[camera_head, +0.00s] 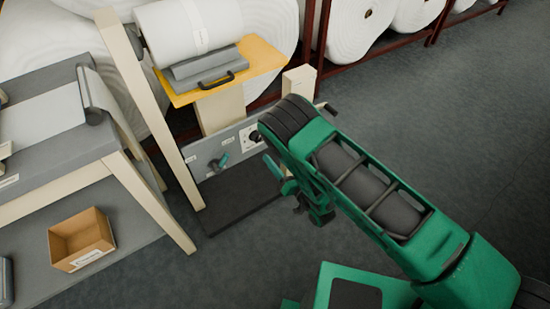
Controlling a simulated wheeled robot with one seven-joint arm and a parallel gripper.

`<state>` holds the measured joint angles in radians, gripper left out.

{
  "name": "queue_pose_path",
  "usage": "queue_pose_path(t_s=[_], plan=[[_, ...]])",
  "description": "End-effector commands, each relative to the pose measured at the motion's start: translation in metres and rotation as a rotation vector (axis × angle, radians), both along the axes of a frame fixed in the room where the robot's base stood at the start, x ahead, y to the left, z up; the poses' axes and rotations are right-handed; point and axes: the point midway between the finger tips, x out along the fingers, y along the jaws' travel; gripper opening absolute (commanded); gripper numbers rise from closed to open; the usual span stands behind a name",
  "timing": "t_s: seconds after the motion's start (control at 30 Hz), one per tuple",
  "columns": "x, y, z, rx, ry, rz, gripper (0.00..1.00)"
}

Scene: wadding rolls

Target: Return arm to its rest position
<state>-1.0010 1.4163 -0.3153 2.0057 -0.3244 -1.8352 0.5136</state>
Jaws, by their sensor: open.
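My green arm reaches from the lower right up to the middle of the view, with a dark rounded joint at its upper end. My gripper (288,188) shows partly below and left of the arm, over the floor just right of a dark base plate. It is open, and I see nothing held in it. The arm hides part of the gripper.
A grey bench (40,155) with a cardboard box (82,238) stands left. Racked wadding rolls (350,25) line the back. The floor (450,120) at right is clear.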

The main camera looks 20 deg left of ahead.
Motion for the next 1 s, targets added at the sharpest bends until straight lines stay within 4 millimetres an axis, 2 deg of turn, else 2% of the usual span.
queue_pose_path(t_s=[0.4, 0.5, 0.57, 0.77, 0.87, 1.0], plan=[[0.001, 0.000, 0.000, 0.000, 0.000, 0.000, 0.50], [0.008, -0.001, 0.005, -0.011, 0.003, -0.011, 0.50], [0.018, -0.004, 0.011, -0.029, 0.007, -0.028, 0.50], [0.078, -0.034, 0.047, -0.152, 0.052, -0.132, 0.50], [0.107, -0.059, 0.067, -0.222, 0.090, -0.188, 0.50], [0.140, -0.104, 0.096, -0.317, 0.147, -0.268, 0.50]])
